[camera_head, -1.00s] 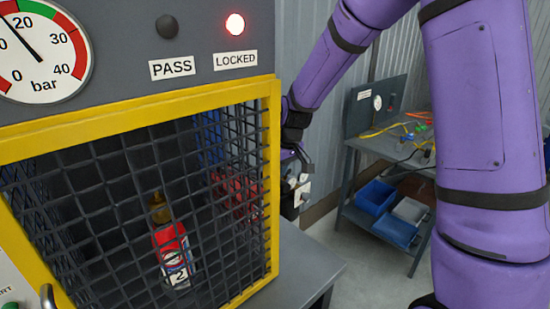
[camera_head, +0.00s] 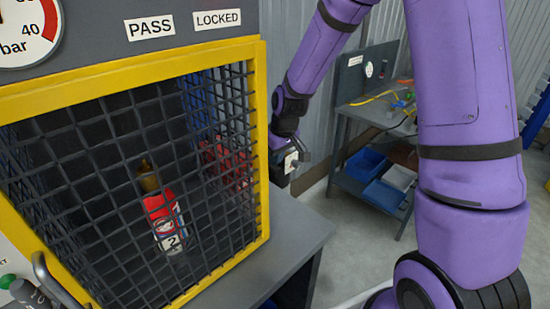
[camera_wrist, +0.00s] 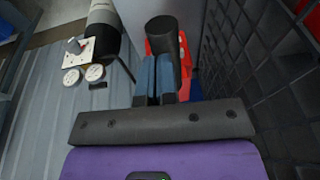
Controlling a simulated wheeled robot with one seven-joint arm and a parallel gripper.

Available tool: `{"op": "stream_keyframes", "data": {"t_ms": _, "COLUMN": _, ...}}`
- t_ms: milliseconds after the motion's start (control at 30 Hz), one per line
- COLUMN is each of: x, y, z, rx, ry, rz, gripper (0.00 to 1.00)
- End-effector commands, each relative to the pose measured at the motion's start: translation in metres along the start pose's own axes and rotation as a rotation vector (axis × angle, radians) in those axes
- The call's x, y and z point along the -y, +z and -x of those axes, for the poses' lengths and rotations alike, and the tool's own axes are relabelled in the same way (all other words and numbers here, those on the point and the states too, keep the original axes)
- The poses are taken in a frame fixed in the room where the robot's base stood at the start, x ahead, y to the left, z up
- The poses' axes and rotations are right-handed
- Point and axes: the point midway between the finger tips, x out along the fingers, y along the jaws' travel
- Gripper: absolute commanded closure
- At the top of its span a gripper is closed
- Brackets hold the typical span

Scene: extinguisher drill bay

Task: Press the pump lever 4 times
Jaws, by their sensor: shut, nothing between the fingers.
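In the wrist view my gripper (camera_wrist: 157,82) has its two blue-grey fingers together, with nothing between them. A dark cylindrical bar (camera_wrist: 167,45) is right at the fingertips, in front of a red part (camera_wrist: 182,52); it may be the pump lever's grip, but I cannot tell whether the fingers touch it. In the head view my arm reaches down behind the right edge of the yellow-framed cage, and the fingers are hidden there. A red object (camera_head: 228,166), perhaps the pump, shows partly through the mesh.
The mesh cage (camera_head: 262,110) holds a red bottle-like extinguisher (camera_head: 163,220) with a brass top. Its mesh is close to my gripper's right in the wrist view (camera_wrist: 265,75). Two small dials (camera_wrist: 84,75) and a knob plate (camera_wrist: 75,48) lie left. A workbench with blue bins (camera_head: 367,165) stands behind.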

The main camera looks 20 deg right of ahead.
Motion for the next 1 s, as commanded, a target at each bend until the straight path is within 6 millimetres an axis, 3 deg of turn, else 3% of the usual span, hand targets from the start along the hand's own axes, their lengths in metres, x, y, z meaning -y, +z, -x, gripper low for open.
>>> {"op": "stream_keyframes", "data": {"t_ms": 133, "x": 0.002, "y": -0.018, "z": 0.03, "rx": -0.022, "ry": 0.009, "rz": 0.005, "gripper": 1.0}}
{"op": "stream_keyframes", "data": {"t_ms": 600, "x": 0.001, "y": 0.005, "z": 0.106, "rx": -0.025, "ry": 0.011, "rz": 0.004, "gripper": 1.0}}
{"op": "stream_keyframes", "data": {"t_ms": 800, "x": 0.001, "y": 0.01, "z": 0.121, "rx": -0.024, "ry": 0.01, "rz": 0.004, "gripper": 1.0}}
{"op": "stream_keyframes", "data": {"t_ms": 1000, "x": 0.001, "y": 0.011, "z": 0.124, "rx": -0.023, "ry": 0.009, "rz": 0.004, "gripper": 1.0}}
